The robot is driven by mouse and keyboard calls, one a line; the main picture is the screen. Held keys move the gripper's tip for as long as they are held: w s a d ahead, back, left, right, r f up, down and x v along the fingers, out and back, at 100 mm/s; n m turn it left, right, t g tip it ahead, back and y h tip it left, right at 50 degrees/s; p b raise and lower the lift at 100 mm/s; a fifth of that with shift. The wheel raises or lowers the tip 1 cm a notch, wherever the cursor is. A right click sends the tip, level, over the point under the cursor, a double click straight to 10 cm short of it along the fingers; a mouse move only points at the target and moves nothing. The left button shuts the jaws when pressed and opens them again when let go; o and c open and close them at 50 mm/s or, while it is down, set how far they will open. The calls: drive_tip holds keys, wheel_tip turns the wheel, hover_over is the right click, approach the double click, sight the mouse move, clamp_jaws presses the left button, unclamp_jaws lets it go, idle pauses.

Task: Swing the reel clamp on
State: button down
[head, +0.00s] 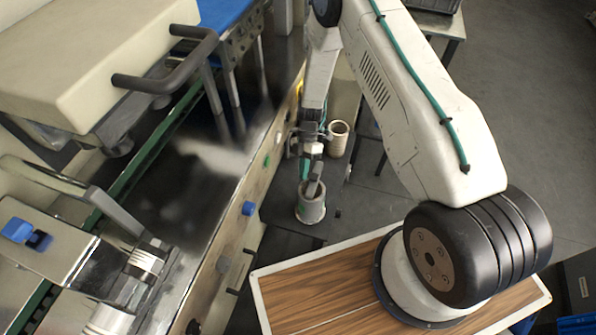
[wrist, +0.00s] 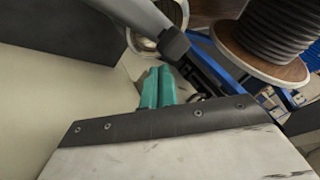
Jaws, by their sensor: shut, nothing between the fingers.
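My gripper (head: 304,172) hangs low beside the flow wrapper's side, above a grey cylinder (head: 312,212) that may be the reel's hub. Its teal fingers (wrist: 157,88) are closed together and empty in the wrist view. A grey bar (wrist: 135,12) with a dark block at its end (wrist: 174,43) lies just beyond the fingertips; it may be the reel clamp. I cannot tell whether the fingers touch it. In the head view the cylinder's upper end is partly hidden by a grey piece near the fingers.
The flow wrapper (head: 246,178) runs along the left, with a black handle (head: 165,85) jutting out. A tan cylinder (head: 338,140) stands behind my gripper. A black ribbed column (wrist: 280,25) rises from a round brown base in the wrist view. Open floor lies at right.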

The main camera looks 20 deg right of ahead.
drive_tip(key=v, duration=0.8)
drive_tip(key=shift+f, duration=0.1)
idle(0.3)
